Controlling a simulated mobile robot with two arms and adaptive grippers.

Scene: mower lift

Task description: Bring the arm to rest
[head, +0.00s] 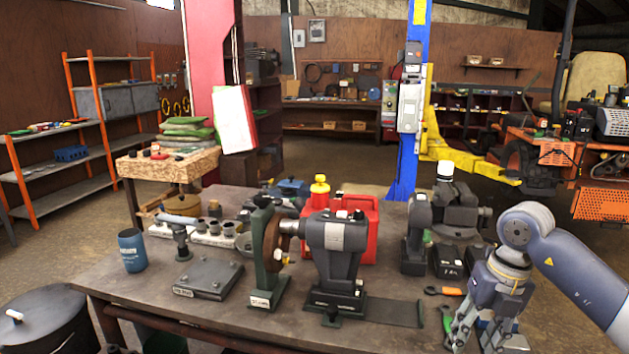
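My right arm comes in from the right edge of the head view. My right gripper (482,338) points down at the front right of the workbench (235,320). Its fingers look spread apart, and I see nothing held between them. An orange-handled tool (444,291) and a green-handled tool (447,319) lie just to its left; whether a finger touches the green one I cannot tell. My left gripper and arm are not in view.
A bench machine (336,250), a red jerrycan (367,228), a vise (458,213), a metal plate (208,279) and a blue cup (131,250) stand on the bench. A blue lift post (407,150) and an orange mower (555,152) are behind. Bare benchtop shows at front left.

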